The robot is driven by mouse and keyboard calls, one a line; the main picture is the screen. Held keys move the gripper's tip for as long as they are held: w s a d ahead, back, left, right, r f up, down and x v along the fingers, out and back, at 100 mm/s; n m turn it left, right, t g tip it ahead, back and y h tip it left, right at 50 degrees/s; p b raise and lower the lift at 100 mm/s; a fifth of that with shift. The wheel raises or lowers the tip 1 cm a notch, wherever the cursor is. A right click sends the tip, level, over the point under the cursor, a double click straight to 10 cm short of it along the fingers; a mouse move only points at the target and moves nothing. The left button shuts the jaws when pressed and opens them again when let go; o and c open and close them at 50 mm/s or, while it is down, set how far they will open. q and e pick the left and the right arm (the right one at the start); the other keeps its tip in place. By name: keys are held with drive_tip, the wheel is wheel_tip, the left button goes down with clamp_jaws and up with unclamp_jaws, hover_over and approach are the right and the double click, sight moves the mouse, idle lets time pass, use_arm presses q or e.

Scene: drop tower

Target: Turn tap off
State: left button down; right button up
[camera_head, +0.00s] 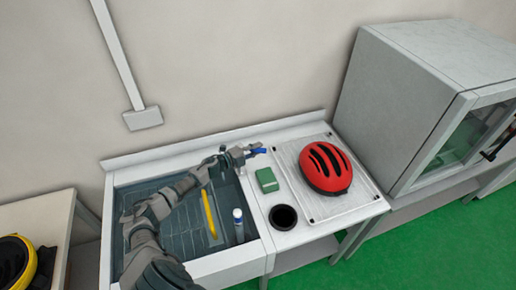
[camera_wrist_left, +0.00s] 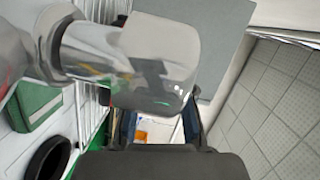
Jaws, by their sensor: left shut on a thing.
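The metal tap (camera_head: 237,156) stands at the back edge of the sink (camera_head: 178,256), with a blue handle (camera_head: 256,150) on its right side. My left arm reaches over the sink from the front left, and my left gripper (camera_head: 226,160) is at the tap, shut on it. In the left wrist view, the chrome tap (camera_wrist_left: 150,60) fills the upper middle, close in front of the dark gripper (camera_wrist_left: 158,135). The tap and gripper hide most of the contact. I cannot tell whether water runs. My right gripper is not in view.
A grey cabinet (camera_head: 395,105) stands farther right.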

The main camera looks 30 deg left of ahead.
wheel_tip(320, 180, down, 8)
drive_tip(key=b, duration=0.7)
use_arm(q)
drive_tip(key=shift+s+d+f+m+g+h+b, duration=0.15)
drive_tip(key=shift+s+m+g+h+b, duration=0.55)
drive_tip(key=shift+m+g+h, duration=0.65)
drive_tip(key=shift+s+d+f+m+g+h+b, duration=0.15)
drive_tip(key=shift+s+m+g+h+b, duration=0.3)
drive_tip(key=shift+s+m+g+h, duration=0.7)
drive_tip(key=shift+s+d+f+m+g+h+b, duration=0.15)
drive_tip(key=shift+s+m+g+h+b, duration=0.45)
drive_tip(key=shift+m+g+h, duration=0.9)
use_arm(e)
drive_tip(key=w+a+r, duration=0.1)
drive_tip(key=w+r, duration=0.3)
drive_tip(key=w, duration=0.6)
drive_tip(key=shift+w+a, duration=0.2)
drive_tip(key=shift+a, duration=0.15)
use_arm(q)
drive_tip(key=shift+t, duration=0.3)
drive_tip(key=c, duration=1)
unclamp_jaws()
drive_tip(key=shift+s+r, duration=0.1)
drive_tip(key=shift+d+r, duration=0.1)
drive_tip(key=shift+r, duration=0.1)
drive_tip(key=v, duration=1.2)
drive_tip(key=shift+f, duration=0.35)
